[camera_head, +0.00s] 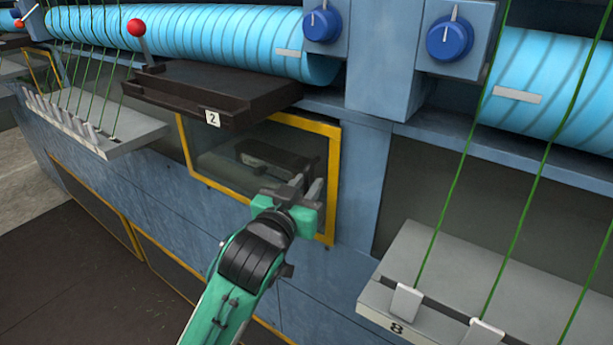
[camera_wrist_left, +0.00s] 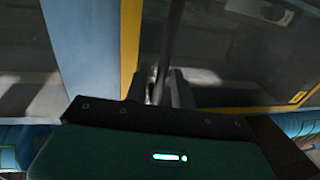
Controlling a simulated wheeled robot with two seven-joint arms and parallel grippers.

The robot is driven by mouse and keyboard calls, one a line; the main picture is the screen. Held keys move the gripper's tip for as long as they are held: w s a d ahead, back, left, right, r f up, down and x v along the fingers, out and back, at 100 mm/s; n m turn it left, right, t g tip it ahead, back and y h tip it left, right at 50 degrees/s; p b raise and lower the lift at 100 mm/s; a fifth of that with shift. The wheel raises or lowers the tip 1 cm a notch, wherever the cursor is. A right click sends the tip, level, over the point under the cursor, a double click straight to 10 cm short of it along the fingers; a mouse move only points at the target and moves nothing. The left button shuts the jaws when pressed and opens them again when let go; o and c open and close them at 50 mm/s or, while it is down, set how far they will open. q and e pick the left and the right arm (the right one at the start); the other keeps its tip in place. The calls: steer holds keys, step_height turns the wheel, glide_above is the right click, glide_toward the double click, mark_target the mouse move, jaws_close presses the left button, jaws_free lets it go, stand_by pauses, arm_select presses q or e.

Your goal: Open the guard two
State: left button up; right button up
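Guard two (camera_head: 333,185) is a yellow-framed clear panel under the dark shelf marked 2, and it looks closed. My left gripper (camera_head: 306,185) is at the panel's lower right, in front of it. Its fingers stand apart. In the left wrist view my left gripper (camera_wrist_left: 166,86) has its fingers on either side of a thin dark upright bar (camera_wrist_left: 174,40), which looks like the guard's handle. I cannot make out contact with the bar. The guard's yellow frame (camera_wrist_left: 131,40) is just left of the bar there. My right gripper is not in view.
The dark shelf (camera_head: 180,107) with its 2 label juts out above the guard. A red-knobbed lever (camera_head: 137,28) stands above it. A grey shelf marked 8 (camera_head: 450,325) with green cords juts out at right. Blue knobs (camera_head: 449,38) sit on the upper posts.

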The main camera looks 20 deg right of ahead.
arm_select(q)
steer(key=shift+w+d, duration=0.2)
steer(key=shift+w, duration=0.05)
steer(key=shift+c, duration=0.3)
jaws_close()
